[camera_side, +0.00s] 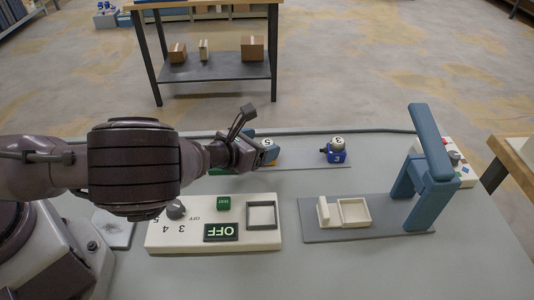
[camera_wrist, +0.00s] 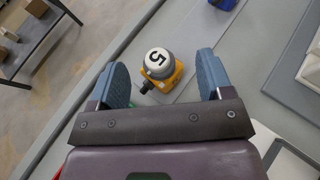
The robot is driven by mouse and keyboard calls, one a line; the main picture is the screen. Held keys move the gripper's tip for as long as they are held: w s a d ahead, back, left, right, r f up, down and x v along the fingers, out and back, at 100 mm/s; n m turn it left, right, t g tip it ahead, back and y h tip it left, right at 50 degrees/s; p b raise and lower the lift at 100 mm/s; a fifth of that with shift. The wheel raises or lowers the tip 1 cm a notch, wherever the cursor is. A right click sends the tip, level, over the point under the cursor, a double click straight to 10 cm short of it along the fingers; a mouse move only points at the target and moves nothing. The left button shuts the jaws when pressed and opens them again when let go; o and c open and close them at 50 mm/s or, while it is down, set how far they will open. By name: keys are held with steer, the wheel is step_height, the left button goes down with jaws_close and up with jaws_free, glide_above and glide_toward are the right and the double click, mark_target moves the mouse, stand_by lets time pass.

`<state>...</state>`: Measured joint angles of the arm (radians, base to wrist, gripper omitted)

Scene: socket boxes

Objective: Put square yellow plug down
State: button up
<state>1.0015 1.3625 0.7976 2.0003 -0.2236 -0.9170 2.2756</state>
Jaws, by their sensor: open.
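The square yellow plug (camera_wrist: 161,77) has a grey collar and a white round top marked 5. In the wrist view it sits between the two blue fingers of my gripper (camera_wrist: 160,80), with a gap on each side. In the side view the plug (camera_side: 269,143) shows beside my gripper (camera_side: 262,155) on the grey strip at the back of the table, partly hidden by it. My gripper is open. The plug appears upright on the strip, though its underside is hidden.
A blue plug marked 3 (camera_side: 336,150) stands to the right on the grey strip (camera_side: 300,157). In front are a white panel (camera_side: 190,241) with a knob, green button and OFF display, and a grey board (camera_side: 312,220) with a white tray and blue arch (camera_side: 425,165). A white box with coloured buttons (camera_side: 463,172) is far right.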

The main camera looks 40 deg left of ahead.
mark_target(265, 144)
steer(key=shift+a+f+x, duration=0.1)
steer(key=shift+f+x, duration=0.05)
steer(key=shift+x, duration=1.15)
steer(key=shift+a+f+x, duration=0.15)
steer(key=shift+x, duration=1.15)
steer(key=shift+s, duration=0.1)
steer(key=c, duration=1.2)
steer(key=shift+s+f, duration=0.1)
steer(key=shift+c, duration=0.2)
